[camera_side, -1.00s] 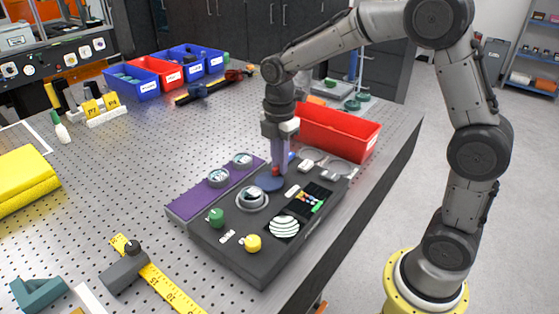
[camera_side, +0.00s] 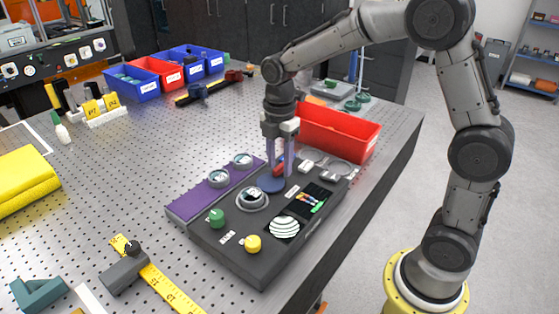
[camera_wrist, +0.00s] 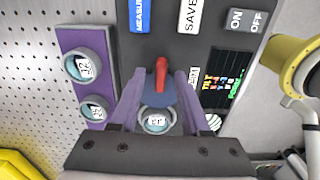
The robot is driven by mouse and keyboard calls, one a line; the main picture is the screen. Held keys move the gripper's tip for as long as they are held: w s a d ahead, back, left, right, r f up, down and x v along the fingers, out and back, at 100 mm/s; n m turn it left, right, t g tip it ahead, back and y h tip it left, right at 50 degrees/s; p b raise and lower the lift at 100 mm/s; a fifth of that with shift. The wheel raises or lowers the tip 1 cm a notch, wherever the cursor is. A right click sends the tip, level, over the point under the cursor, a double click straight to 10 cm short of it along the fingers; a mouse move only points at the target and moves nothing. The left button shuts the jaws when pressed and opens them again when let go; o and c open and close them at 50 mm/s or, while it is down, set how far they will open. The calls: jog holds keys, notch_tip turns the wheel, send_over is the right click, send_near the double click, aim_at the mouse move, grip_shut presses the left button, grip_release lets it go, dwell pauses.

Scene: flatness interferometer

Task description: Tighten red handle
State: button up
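The red handle (camera_side: 279,169) sits on top of a round blue base (camera_side: 269,184) on the black instrument panel (camera_side: 238,261). In the wrist view the red handle (camera_wrist: 160,73) points away from my gripper, close to upright in the picture, over the blue base (camera_wrist: 157,95). My gripper (camera_side: 280,172) points down over the blue base. In the wrist view its two purple fingers (camera_wrist: 160,88) stand apart, one on each side of the handle, with gaps between. The gripper is open and empty. Whether a fingertip touches the base cannot be told.
A purple strip with two round dials (camera_side: 218,178) runs along the panel's left side. A ringed dial (camera_side: 252,198), green knob (camera_side: 216,217), yellow knob (camera_side: 253,243) and small screen (camera_side: 308,198) lie nearby. A red bin (camera_side: 340,133) stands behind. Open perforated table lies left.

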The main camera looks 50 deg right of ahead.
aim_at(279, 166)
notch_tip(279, 166, up, 14)
dwell(0.6)
jog(key=shift+f, duration=0.1)
